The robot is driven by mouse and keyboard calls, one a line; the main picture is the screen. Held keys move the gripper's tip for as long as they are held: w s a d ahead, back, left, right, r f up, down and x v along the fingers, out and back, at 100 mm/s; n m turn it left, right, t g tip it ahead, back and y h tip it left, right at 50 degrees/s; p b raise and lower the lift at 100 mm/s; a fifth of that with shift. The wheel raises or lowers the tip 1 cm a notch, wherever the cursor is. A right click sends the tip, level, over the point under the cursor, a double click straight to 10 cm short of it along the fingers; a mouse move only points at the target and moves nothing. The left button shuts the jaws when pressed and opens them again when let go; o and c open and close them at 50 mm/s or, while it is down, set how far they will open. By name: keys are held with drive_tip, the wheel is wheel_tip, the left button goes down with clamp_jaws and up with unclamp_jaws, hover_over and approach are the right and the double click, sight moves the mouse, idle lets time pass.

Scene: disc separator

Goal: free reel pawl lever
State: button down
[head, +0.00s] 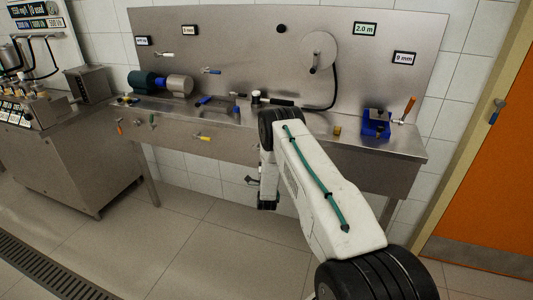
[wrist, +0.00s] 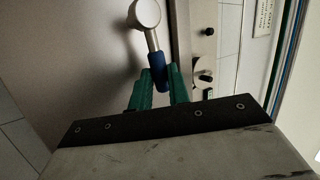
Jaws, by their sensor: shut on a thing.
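In the wrist view, a lever with a blue grip (wrist: 158,74), a silver rod and a round silver end (wrist: 145,14) stands in front of a steel surface. My gripper (wrist: 160,82), with green fingers, is shut on the blue grip, one finger on each side. The fingers cover the lower part of the grip. In the head view my arm hangs in front of the bench's middle. I cannot make out my fingertips or the held lever there. A round reel-like disc (head: 319,50) with a handle and black hose is on the back panel.
The steel bench (head: 345,140) carries a teal motor (head: 145,80) at left and a blue vise-like device (head: 376,123) at right. A yellow-handled lever (head: 203,137) is on the bench's front. A steel cabinet (head: 60,155) stands left and an orange door (head: 490,170) right. Floor in front is clear.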

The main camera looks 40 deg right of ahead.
drive_tip(key=shift+f+m+g+h, duration=0.45)
drive_tip(key=shift+m+h, duration=0.35)
drive_tip(key=shift+m, duration=0.4)
drive_tip(key=c, duration=1.3)
unclamp_jaws()
drive_tip(key=shift+f, duration=0.1)
